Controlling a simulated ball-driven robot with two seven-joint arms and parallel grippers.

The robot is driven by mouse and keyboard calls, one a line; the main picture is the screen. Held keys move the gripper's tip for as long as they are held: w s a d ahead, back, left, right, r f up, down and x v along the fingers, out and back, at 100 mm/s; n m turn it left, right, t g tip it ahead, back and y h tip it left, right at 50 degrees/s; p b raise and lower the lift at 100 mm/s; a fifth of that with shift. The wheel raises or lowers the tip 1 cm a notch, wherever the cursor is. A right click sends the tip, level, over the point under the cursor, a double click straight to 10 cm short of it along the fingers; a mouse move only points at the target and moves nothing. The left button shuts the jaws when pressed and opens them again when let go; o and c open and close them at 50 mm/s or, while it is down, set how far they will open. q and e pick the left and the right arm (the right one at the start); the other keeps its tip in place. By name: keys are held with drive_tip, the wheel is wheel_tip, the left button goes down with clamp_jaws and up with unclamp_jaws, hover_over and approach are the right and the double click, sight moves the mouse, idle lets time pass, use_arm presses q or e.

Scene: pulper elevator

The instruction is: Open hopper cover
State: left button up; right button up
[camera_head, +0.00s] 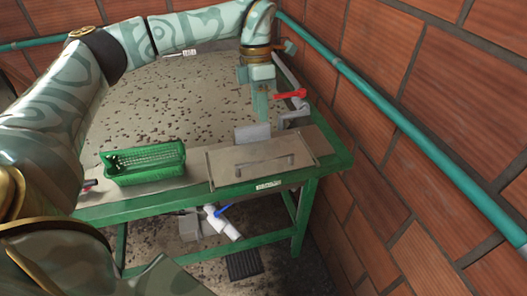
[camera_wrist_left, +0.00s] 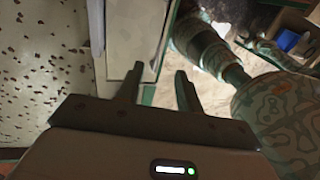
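The hopper cover (camera_head: 232,165) looks like a flat grey metal plate with a bar handle (camera_head: 264,166), lying at the front right of the green-framed table. My left gripper (camera_head: 260,112) points down behind the cover, above the table's right side. In the left wrist view its two fingers (camera_wrist_left: 160,88) stand apart with nothing seen between them. A pale panel edge (camera_wrist_left: 122,40) shows beyond one finger; I cannot tell whether they touch. My right gripper is not in view.
A green basket (camera_head: 145,163) stands left of the cover. A small grey block (camera_head: 252,133) is behind the cover, and a red-handled valve (camera_head: 290,94) is at right. A teal pipe (camera_head: 400,130) runs along the brick wall. Dark bits litter the table's speckled surface (camera_head: 185,100).

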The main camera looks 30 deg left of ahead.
sight(264, 159)
use_arm(q)
drive_tip(key=f, duration=0.4)
drive_tip(key=s+d+f, duration=0.1)
drive_tip(key=f, duration=0.3)
drive_tip(key=d+f, duration=0.1)
drive_tip(key=f, duration=0.4)
drive_tip(key=shift+s, duration=0.35)
clamp_jaws()
